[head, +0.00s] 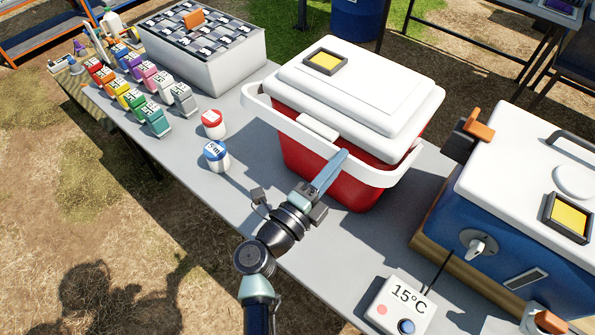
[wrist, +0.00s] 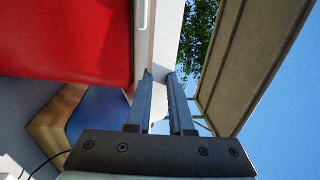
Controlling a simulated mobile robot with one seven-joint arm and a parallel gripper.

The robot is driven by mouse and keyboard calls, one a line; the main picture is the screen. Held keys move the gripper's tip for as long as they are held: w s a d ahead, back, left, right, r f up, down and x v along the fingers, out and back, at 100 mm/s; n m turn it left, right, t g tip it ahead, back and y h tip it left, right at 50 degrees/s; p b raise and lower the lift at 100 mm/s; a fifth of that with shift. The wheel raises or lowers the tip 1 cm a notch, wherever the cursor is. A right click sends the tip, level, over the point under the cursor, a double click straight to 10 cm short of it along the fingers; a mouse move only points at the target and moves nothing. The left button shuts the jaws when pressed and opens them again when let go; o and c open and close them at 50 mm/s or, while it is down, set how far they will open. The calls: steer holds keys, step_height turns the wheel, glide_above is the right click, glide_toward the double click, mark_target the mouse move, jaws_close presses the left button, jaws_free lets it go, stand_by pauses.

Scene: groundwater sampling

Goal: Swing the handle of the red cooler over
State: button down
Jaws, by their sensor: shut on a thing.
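The red cooler (head: 330,165) stands on the grey table with its white lid (head: 350,92) closed. Its white handle (head: 285,131) hangs around the front side, below the lid, sloping down from the left corner to the right. My gripper (head: 341,158) is at the front of the cooler, near the middle of the handle bar. In the wrist view the two fingers (wrist: 163,82) are shut on the white handle (wrist: 168,45), which passes up between their tips. The red cooler wall (wrist: 65,40) fills the upper left there. The exact contact is partly hidden by the fingers in the head view.
A blue cooler (head: 475,230) with a white lid stands to the right. A thermometer box (head: 397,305) reading 15°C lies in front of it. Two small jars (head: 216,155), several coloured bottles (head: 130,92) and a grey rack box (head: 205,60) stand to the left.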

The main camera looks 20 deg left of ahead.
steer(key=shift+g, duration=0.5)
steer(key=shift+w+d+r+p, duration=0.1)
steer(key=shift+w+r+p, duration=0.25)
steer(key=shift+r+p, duration=0.7)
steer(key=shift+w+d+r+p, duration=0.1)
steer(key=shift+w+r+p, duration=0.35)
steer(key=shift+p, duration=0.95)
steer(key=shift+w+d+r+p, duration=0.1)
steer(key=shift+w+r+p, duration=0.1)
steer(key=shift+r+p, duration=0.95)
steer(key=shift+f, duration=0.15)
